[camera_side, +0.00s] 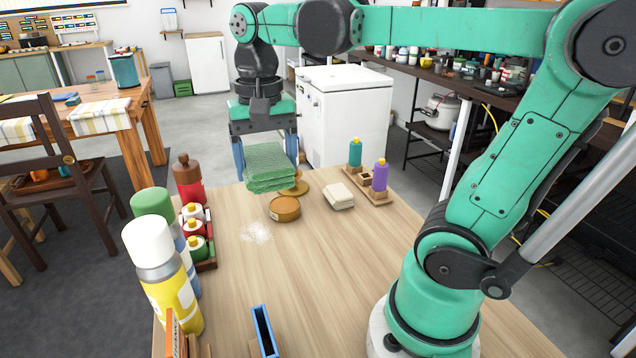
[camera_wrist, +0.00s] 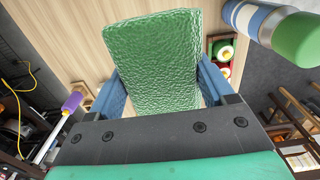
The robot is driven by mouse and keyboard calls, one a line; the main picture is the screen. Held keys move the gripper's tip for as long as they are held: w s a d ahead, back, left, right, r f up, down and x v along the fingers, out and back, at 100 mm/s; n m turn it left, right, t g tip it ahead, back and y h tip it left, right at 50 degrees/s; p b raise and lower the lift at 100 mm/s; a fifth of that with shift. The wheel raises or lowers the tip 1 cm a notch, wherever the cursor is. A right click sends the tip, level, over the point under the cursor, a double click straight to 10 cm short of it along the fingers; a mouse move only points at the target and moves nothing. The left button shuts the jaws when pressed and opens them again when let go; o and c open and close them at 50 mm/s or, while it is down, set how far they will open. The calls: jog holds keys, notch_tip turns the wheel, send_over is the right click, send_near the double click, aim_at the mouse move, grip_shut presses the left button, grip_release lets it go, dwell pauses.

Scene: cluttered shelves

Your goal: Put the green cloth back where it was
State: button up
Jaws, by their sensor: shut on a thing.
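The green cloth (camera_side: 270,178) is a folded, textured bundle above the far end of the wooden table, by the round tins; whether it touches the table or a tin is hard to tell. My gripper (camera_side: 266,160) points down with its blue fingers on either side of the cloth and is shut on it. In the wrist view the cloth (camera_wrist: 153,60) fills the middle, between the blue fingers of my gripper (camera_wrist: 160,92), and hides much of the table below. A white powdery patch (camera_side: 257,232) lies on the table nearer the camera.
A brown round tin (camera_side: 285,209) stands just in front of the cloth. A pale block (camera_side: 339,196) and a wooden rack with a purple bottle (camera_side: 379,175) are to the right. Bottles and a yellow can (camera_side: 168,290) line the left edge.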

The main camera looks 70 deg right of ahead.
aim_at(278, 275)
notch_tip(278, 275, down, 20)
jog(key=shift+r, duration=0.25)
dwell(0.5)
jog(key=shift+f, duration=0.15)
jog(key=o, duration=1.3)
jog(key=a+r+n+t, duration=0.1)
jog(key=r+n+t, duration=0.1)
jog(key=r+n, duration=0.1)
jog(key=a+r+n+t, duration=0.1)
jog(key=r+n+t, duration=0.1)
jog(key=r, duration=0.4)
jog(key=w+a+r+n+t, duration=0.1)
jog(key=a+r+n+t, duration=0.1)
jog(key=r+n+t, duration=0.1)
jog(key=shift+w+r+n, duration=0.1)
jog(key=shift+r+n, duration=0.5)
jog(key=shift+r, duration=0.3)
